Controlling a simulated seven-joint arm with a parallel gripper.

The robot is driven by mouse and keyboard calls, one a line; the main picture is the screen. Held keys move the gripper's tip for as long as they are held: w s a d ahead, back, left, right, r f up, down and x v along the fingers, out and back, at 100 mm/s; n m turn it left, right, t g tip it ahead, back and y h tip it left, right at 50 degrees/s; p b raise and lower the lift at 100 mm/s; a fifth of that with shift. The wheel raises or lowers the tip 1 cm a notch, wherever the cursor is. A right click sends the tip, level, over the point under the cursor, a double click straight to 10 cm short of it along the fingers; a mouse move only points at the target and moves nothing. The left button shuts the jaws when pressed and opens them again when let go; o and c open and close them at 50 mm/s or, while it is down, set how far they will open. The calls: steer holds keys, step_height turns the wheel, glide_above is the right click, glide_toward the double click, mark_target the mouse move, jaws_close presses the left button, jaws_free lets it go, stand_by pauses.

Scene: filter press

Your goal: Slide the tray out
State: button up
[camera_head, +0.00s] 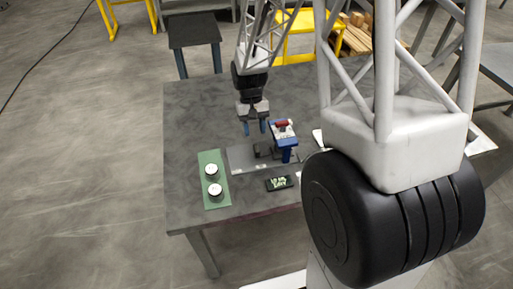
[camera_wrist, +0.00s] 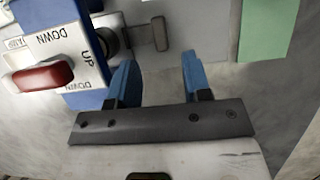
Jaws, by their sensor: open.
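The press (camera_head: 283,138) is a blue and white device with a red lever (camera_head: 282,124) on the table. In the wrist view its white label plate (camera_wrist: 88,62) reads UP and DOWN beside the red lever (camera_wrist: 40,77). I cannot tell whether this is the tray's handle; no tray is clearly seen. My gripper (camera_head: 255,131) is open and empty, its blue fingers pointing down beside the press. In the wrist view the gripper (camera_wrist: 160,63) is apart from the rod.
A green mat (camera_head: 210,157) with two white round pieces (camera_head: 214,190) lies left of the press. A grey sheet (camera_head: 237,158) lies beneath and left of the press. A small black display (camera_head: 279,183) stands in front. The left of the grey table (camera_head: 188,125) is clear.

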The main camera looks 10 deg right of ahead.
mark_target(256, 148)
steer(key=shift+x, duration=3.75)
jaws_close()
